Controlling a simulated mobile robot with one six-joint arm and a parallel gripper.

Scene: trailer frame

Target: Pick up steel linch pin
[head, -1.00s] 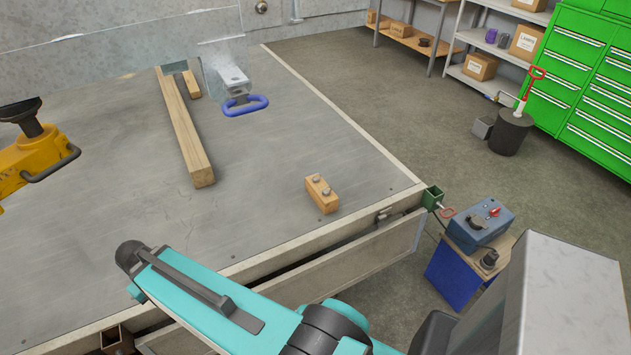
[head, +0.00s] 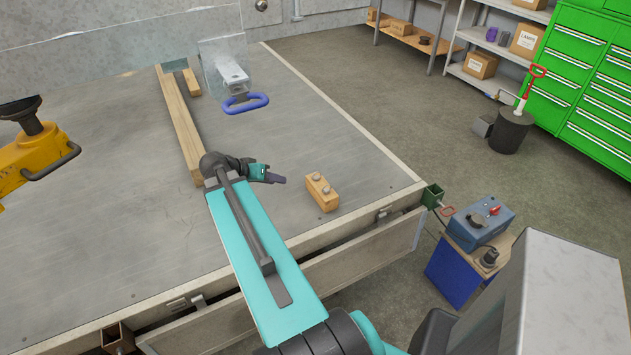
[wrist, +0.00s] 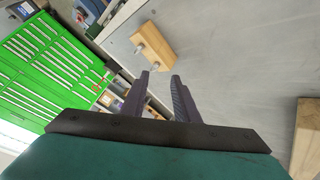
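No steel linch pin can be told for certain. A small wooden block (head: 322,193) lies on the grey trailer deck (head: 265,212) near its right edge, with two small grey metal pieces on it. The block also shows in the wrist view (wrist: 153,42), its metal pieces on the side towards my fingers. A small piece with a red ring (head: 447,211) sits by the green corner socket (head: 432,197). My gripper (head: 281,180) is over the deck, left of the block and apart from it. In the wrist view its two dark fingers (wrist: 160,77) stand apart with nothing between them.
A long timber (head: 183,125) lies left of my gripper. A yellow tool (head: 35,160) is far left. A blue-grey box (head: 478,222) stands beyond the deck's right edge. The deck around the block is clear.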

